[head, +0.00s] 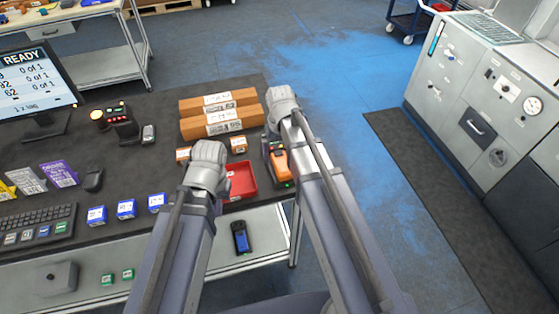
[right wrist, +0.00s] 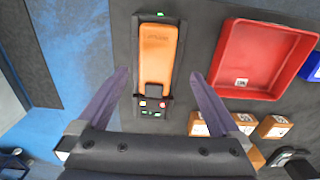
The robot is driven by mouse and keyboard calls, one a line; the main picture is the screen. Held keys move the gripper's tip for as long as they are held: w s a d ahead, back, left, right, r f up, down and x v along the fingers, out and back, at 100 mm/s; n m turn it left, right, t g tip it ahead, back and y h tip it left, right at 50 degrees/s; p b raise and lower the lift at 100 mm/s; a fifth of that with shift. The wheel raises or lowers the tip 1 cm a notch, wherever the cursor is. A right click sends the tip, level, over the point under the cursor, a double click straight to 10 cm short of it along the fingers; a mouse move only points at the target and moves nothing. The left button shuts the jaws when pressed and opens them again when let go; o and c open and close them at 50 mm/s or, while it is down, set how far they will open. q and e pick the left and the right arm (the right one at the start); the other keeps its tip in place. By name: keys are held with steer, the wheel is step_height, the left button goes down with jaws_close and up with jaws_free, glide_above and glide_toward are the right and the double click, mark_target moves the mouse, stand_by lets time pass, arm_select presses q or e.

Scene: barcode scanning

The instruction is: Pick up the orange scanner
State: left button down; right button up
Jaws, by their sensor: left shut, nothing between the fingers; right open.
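The orange scanner (head: 279,164) lies in a dark cradle (head: 268,151) at the right edge of the dark table in the head view. In the right wrist view the scanner (right wrist: 157,55) lies lengthwise, its lower end with small buttons towards me. My right gripper (right wrist: 160,75) is open, one finger on each side of the scanner's lower part in the picture, with nothing between them held. In the head view my right wrist (head: 283,103) is above and beside the cradle. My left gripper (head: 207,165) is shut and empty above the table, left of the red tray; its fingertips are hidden.
A red tray (right wrist: 262,60) stands beside the cradle, with small brown boxes (right wrist: 277,126) near it. Two long brown boxes (head: 220,122) lie farther back. Blue boxes (head: 126,209), a keyboard (head: 37,227) and a monitor (head: 36,83) are to the left. Open floor lies right of the table.

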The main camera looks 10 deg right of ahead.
mark_target(281, 162)
steer(key=f+b, duration=0.3)
steer(key=f, duration=0.1)
steer(key=shift+w+d+b, duration=0.3)
steer(key=shift+w+b, duration=0.1)
steer(key=shift+f+b, duration=0.55)
steer(key=shift+f, duration=0.05)
steer(key=shift+r, duration=0.1)
jaws_close()
